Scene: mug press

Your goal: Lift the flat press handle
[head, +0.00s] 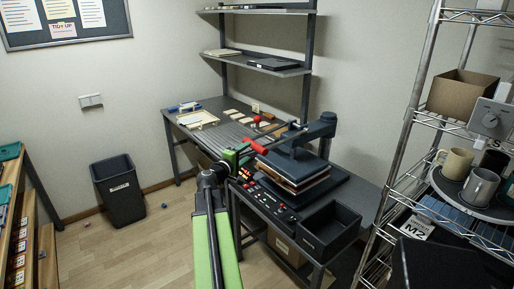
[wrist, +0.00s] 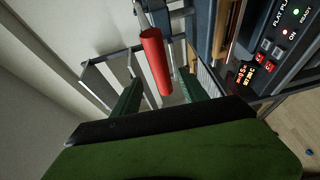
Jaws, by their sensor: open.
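The flat press (head: 295,165) stands on the dark workbench, its plates close together in a stack. Its handle ends in a red grip (head: 254,146) that points left toward my arm. In the wrist view the red grip (wrist: 154,58) lies ahead of my gripper (wrist: 160,78), tilted, with its near end between the two green fingers. The fingers are open, with a gap on both sides of the grip. In the head view my gripper (head: 238,153) is just left of the grip. Whether a finger touches it I cannot tell.
A control panel (head: 268,203) with lit lights and a black bin (head: 331,229) are at the bench front. A wire rack (head: 405,130) with mugs stands right. A black waste bin (head: 119,190) is on the floor left. The floor between is mostly clear.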

